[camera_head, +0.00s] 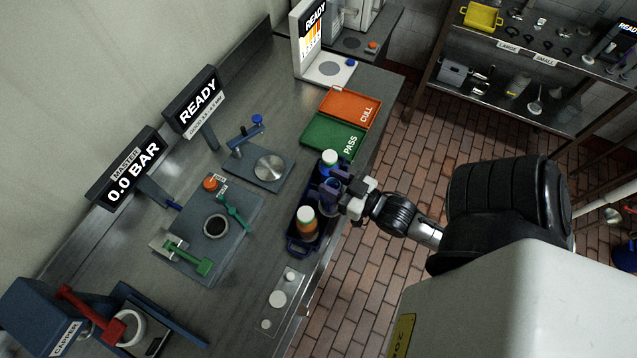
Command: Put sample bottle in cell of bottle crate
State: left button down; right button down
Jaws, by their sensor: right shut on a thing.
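The dark blue bottle crate (297,245) stands along the front edge of the steel bench, running lengthwise with the edge. An orange bottle (307,225) with a pale cap stands in its near end. My right gripper (335,191) reaches in from the right over the middle of the crate. It is shut on a blue sample bottle (327,187) between the other two. The fingers partly hide this bottle, and I cannot tell how deep it sits in its cell. My left gripper is out of view.
A green PASS tray (331,139) and an orange CULL tray (352,106) lie just beyond the crate. A valve plate (232,238) and a scale-like plate (269,166) are to the left. A white-knobbed panel (279,299) is nearer. The brick floor is open right of the bench.

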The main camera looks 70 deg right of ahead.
jog(key=w+d+f, duration=0.1)
jog(key=w+f, duration=0.3)
jog(key=f, duration=0.2)
jog(key=shift+w+d+f, duration=0.15)
jog(key=shift+d+f, duration=0.05)
jog(key=shift+f, duration=0.15)
jog(key=c, duration=0.7)
grip_release()
jog(key=shift+f, duration=0.1)
jog(key=shift+s+a+r+b, duration=0.1)
jog(key=shift+s+a+b, duration=0.2)
jog(key=shift+s, duration=1.7)
jog(key=shift+s+a+r+b, duration=0.2)
jog(key=shift+s+a, duration=0.1)
jog(key=shift+s, duration=1.65)
jog(key=shift+s+a+r+b, duration=0.1)
jog(key=shift+s+a+b, duration=0.2)
jog(key=shift+s, duration=1.7)
